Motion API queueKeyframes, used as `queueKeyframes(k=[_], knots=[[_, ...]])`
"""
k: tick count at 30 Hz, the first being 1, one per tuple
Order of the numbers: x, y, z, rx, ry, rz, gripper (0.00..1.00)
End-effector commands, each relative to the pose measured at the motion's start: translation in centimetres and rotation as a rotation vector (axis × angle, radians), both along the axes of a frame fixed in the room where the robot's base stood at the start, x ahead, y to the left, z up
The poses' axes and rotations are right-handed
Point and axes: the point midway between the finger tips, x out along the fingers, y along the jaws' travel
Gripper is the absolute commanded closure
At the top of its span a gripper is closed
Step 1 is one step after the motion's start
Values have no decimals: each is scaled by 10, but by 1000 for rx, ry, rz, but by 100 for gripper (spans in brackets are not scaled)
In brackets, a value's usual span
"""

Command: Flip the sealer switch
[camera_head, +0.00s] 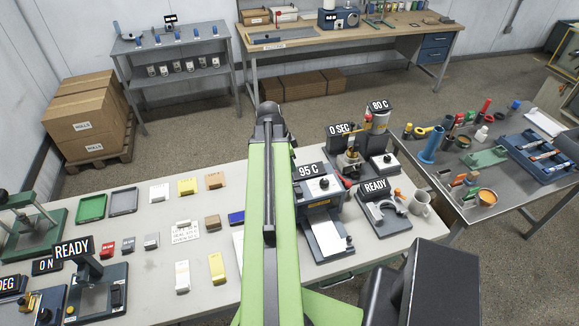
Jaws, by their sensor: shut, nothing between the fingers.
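No label reads sealer, so I cannot tell which machine it is. A press-like device with a 0 SEC sign (340,129) and brass parts stands right of my arm. In front of it is a dark machine (318,207) under a 95 C sign, with a dark knob on its white panel and a white sheet at its front. A grey clamp-shaped device (382,213) with a READY sign stands to their right. My green arm reaches up the middle of the view to a dark end; the gripper fingers do not show. No switch position is readable.
The pale table (150,240) holds trays, small blocks and another READY device (97,285) at left. A white mug (420,202) stands near its right edge. A metal table (505,178) with tools and jars is at right. Boxes (86,124) stand at back left.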

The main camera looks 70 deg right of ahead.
Motion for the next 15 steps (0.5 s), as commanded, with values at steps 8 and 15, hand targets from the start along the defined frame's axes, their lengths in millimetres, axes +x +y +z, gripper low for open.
queueKeyframes(k=[8,15], knots=[[-12,-10,-69,0,0,1,100],[-11,-10,-94,0,0,2,100]])
